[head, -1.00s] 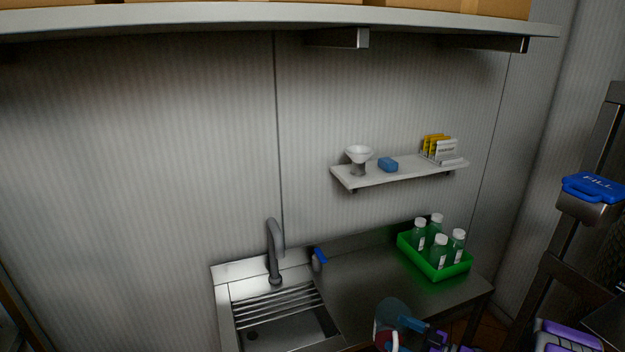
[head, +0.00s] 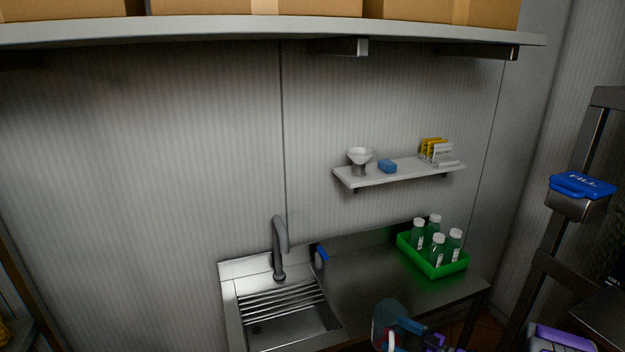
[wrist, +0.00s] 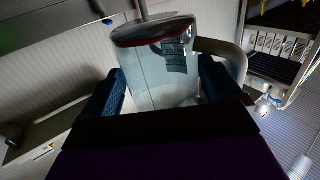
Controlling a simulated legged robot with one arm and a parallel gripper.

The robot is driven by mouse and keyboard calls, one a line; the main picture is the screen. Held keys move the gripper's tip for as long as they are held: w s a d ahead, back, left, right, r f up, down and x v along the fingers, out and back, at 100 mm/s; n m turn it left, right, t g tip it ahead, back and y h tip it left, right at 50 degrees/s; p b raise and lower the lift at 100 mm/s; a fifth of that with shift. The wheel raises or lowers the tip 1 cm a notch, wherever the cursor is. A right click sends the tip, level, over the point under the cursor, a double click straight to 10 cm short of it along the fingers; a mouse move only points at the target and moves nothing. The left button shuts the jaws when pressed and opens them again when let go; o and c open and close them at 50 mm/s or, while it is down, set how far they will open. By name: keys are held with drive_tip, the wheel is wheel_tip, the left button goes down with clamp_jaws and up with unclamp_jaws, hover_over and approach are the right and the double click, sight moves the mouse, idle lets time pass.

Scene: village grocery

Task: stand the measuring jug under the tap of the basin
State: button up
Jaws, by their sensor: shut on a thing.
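The measuring jug (head: 388,318) is clear with a dark label patch. It shows at the bottom of the head view, in front of the counter, and large in the wrist view (wrist: 150,75). My gripper (wrist: 170,95) is shut on the jug, with a blue finger on each side of it. In the head view the gripper (head: 412,326) is partly cut off at the lower edge. The grey tap (head: 279,245) stands at the back of the steel basin (head: 309,318). Bars lie across the back of the basin. The jug is right of the basin and apart from the tap.
A blue-handled item (head: 320,256) stands right of the tap. A green crate (head: 436,270) with several bottles is on the counter's right. A wall shelf (head: 400,174) holds a funnel-like cup, a blue sponge and packets. A large shelf (head: 270,30) with boxes hangs above. The middle counter is clear.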

sight(392, 307)
drive_tip(key=w+a+r+t, duration=0.1)
drive_tip(key=w, duration=0.1)
drive_tip(key=w+a+r+m+h, duration=0.1)
drive_tip(key=w+r, duration=0.1)
drive_tip(key=w, duration=0.1)
drive_tip(key=w+a+r+m+t+h, duration=0.1)
drive_tip(key=w, duration=0.2)
drive_tip(key=shift+a+r+t, duration=0.1)
drive_tip(key=shift+r+t, duration=0.2)
drive_tip(key=shift+r, duration=0.1)
drive_tip(key=w+a+r+m+t+h, duration=0.35)
drive_tip(key=w+r, duration=0.25)
drive_tip(key=r, duration=0.2)
drive_tip(key=s+a+r+m+t+h, duration=0.1)
drive_tip(key=a+r+m+h, duration=0.1)
drive_tip(key=r+h, duration=0.3)
drive_tip(key=a+r+m+h, duration=0.1)
drive_tip(key=r+m+h, duration=0.25)
drive_tip(key=r, duration=0.45)
drive_tip(key=s+f, duration=0.4)
drive_tip(key=f, duration=0.4)
drive_tip(key=s+f, duration=0.4)
drive_tip(key=f, duration=0.4)
